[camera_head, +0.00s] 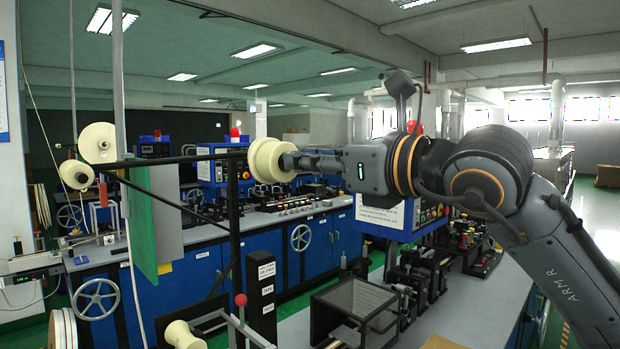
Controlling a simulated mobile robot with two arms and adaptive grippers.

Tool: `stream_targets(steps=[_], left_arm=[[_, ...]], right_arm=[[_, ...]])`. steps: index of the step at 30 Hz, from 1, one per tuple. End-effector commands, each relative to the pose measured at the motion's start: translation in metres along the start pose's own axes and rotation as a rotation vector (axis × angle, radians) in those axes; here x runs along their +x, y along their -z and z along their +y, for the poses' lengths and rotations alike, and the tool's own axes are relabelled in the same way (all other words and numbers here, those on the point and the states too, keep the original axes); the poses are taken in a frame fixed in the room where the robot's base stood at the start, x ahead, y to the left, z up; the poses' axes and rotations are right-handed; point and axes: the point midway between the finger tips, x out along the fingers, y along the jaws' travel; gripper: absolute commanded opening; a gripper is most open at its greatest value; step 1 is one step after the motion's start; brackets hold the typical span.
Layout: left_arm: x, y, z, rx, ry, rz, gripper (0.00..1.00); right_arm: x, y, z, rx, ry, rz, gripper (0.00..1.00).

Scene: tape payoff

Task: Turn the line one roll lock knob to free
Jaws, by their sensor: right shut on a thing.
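A cream flanged roll (258,160) sits at the upper end of a black post frame, left of centre. My right arm reaches in from the right. Its gripper (288,160) is level with the roll and shut at the roll's right face, over its hub. The lock knob there is mostly hidden by the fingers, so I cannot read whether it stands at locked or free. My left gripper is not in view.
Other cream rolls (98,143) hang at the left. A green panel (143,225) hangs under the black bar. Blue cabinets (270,255) with handwheels stand behind. A clear-sided box (355,305) and a red-topped lever (241,300) stand in front. Open floor shows at the far right.

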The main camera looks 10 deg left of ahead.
Motion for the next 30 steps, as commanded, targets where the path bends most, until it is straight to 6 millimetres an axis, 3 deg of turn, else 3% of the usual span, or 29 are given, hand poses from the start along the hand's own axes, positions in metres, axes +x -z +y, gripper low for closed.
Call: stream_targets(steps=[3,12,30], left_arm=[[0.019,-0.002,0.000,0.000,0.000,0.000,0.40],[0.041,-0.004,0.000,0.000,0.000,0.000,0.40],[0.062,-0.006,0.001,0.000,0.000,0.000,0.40]], right_arm=[[0.000,0.004,0.001,-0.112,0.002,0.000,0.00],[0.000,0.003,0.001,-0.397,0.003,0.004,0.00],[0.000,0.001,0.001,-0.957,0.004,0.012,0.00]])
